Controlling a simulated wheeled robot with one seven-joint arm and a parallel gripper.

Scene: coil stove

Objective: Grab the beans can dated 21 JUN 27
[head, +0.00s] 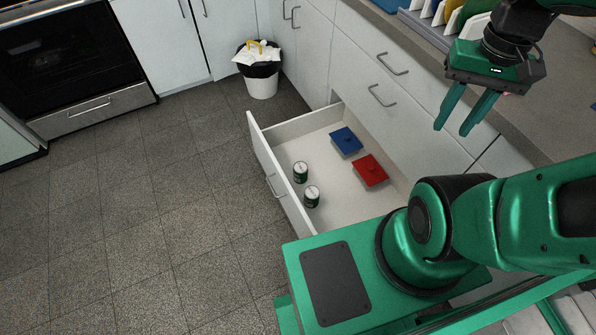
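Two small green cans with pale lids stand upright in the open drawer (338,205), near its front panel. One can (300,173) is farther back, and the other can (312,197) is closer to me. Their date print is too small to read, so I cannot tell which is dated 21 JUN 27. My gripper (452,121) is up at the right, above the counter front and apart from the cans. Its green fingers are apart with nothing between them.
A blue lidded box (346,141) and a red lidded box (369,171) lie in the drawer beside the cans. A bin (261,84) stands by the cabinets. A rack of colored boards (455,20) is on the counter. The floor at left is clear.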

